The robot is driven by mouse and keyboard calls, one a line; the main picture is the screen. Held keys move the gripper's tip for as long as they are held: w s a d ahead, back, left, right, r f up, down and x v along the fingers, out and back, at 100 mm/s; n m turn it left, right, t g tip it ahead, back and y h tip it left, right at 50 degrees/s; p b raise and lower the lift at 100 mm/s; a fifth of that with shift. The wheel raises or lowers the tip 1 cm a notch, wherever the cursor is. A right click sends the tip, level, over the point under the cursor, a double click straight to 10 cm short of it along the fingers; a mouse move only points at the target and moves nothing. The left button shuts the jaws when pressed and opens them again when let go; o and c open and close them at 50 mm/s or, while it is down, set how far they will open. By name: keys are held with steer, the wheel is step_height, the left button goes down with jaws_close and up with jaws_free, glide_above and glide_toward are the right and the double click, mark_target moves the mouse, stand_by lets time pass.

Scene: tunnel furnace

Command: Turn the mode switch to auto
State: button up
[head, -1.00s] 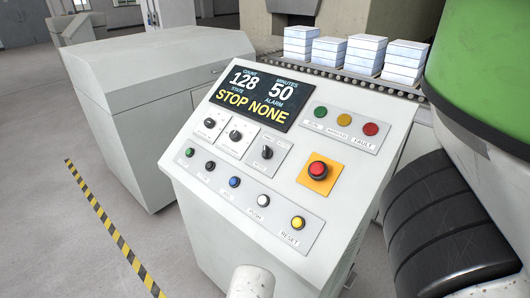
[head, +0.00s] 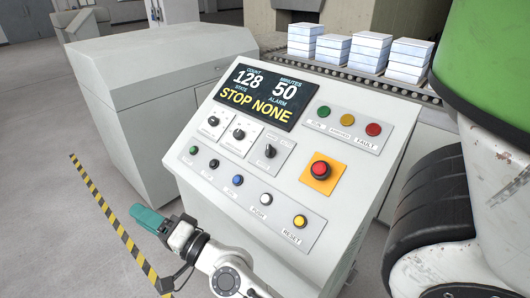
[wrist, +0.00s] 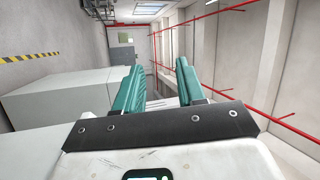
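The control panel (head: 330,215) has a row of three black rotary knobs below its display: a left knob (head: 213,121), a middle knob (head: 239,134) and a right knob (head: 270,151). The right knob sits on its own plate, with small labels above it that are too blurred to read surely, so I cannot tell for certain which is the mode switch. My gripper (head: 148,218) is left of the panel's lower front, apart from it and from the knobs. In the wrist view its teal fingers (wrist: 158,85) stand apart with nothing between them.
The display (head: 253,94) reads STOP and NONE. Several push buttons run along the panel's lower edge, and a red emergency button (head: 320,169) sits at the right. A grey cabinet (head: 150,85) stands behind on the left. Stacked white blocks (head: 363,52) rest on a roller conveyor.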

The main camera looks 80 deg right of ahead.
steer(key=s+d+r+m+g+h, duration=0.2)
steer(key=s+d+r+m+h, duration=0.15)
steer(key=d+m+h, duration=0.55)
steer(key=m+g+h+p, duration=0.1)
steer(key=m+g+h, duration=0.4)
steer(key=m+g, duration=1.85)
glide_toward(268, 148)
steer(key=d+t, duration=0.1)
steer(key=d, duration=0.1)
steer(key=s+d+m+p, duration=0.1)
steer(key=d, duration=0.2)
steer(key=s+d+m+t+p, duration=0.1)
steer(key=d, duration=0.1)
steer(key=shift+d+r+t, duration=0.2)
steer(key=shift+d+t, duration=0.1)
steer(key=shift+t, duration=0.05)
jaws_close()
